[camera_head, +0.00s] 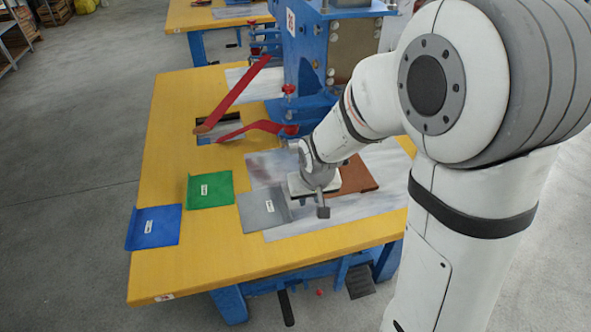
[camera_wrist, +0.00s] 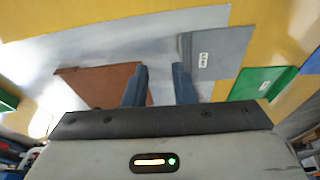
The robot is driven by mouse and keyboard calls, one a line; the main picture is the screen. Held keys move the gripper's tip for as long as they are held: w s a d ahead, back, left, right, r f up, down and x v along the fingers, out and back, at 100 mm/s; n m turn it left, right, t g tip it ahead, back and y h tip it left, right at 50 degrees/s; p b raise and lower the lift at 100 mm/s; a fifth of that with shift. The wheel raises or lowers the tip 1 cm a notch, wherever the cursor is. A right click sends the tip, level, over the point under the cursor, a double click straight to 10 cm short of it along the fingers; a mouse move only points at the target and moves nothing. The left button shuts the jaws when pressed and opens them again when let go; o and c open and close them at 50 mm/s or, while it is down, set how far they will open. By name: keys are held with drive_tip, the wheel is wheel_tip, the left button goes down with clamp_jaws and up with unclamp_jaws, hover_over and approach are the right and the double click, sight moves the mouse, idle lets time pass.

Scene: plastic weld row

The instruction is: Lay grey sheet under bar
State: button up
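The grey sheet (camera_head: 262,212) with a white label lies flat at the left edge of the metal plate (camera_head: 300,226), in front of the blue press. It also shows in the wrist view (camera_wrist: 222,58), with a raised strip along its left edge. My gripper (camera_head: 322,207) is low above the plate, just right of the sheet in the head view. In the wrist view my gripper's two fingers (camera_wrist: 160,72) stand apart with nothing between them; the right finger overlaps the sheet's near left corner in the picture. I cannot make out the bar; my arm covers part of the press (camera_head: 307,55).
A brown sheet (camera_head: 356,178) lies on the plate behind my gripper. A green sheet (camera_head: 209,190) and a blue sheet (camera_head: 153,228) lie on the yellow table (camera_head: 190,265) to the left. Red levers (camera_head: 238,95) stick out from the press. The front left of the table is clear.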

approach(292, 215)
drive_tip(key=shift+n, duration=0.4)
drive_tip(key=shift+b+x, duration=2.85)
drive_tip(key=shift+x, duration=1.4)
drive_tip(key=shift+s, duration=0.2)
clamp_jaws()
drive_tip(key=shift+r, duration=0.2)
drive_tip(key=shift+r+p, duration=0.4)
drive_tip(key=shift+r, duration=0.05)
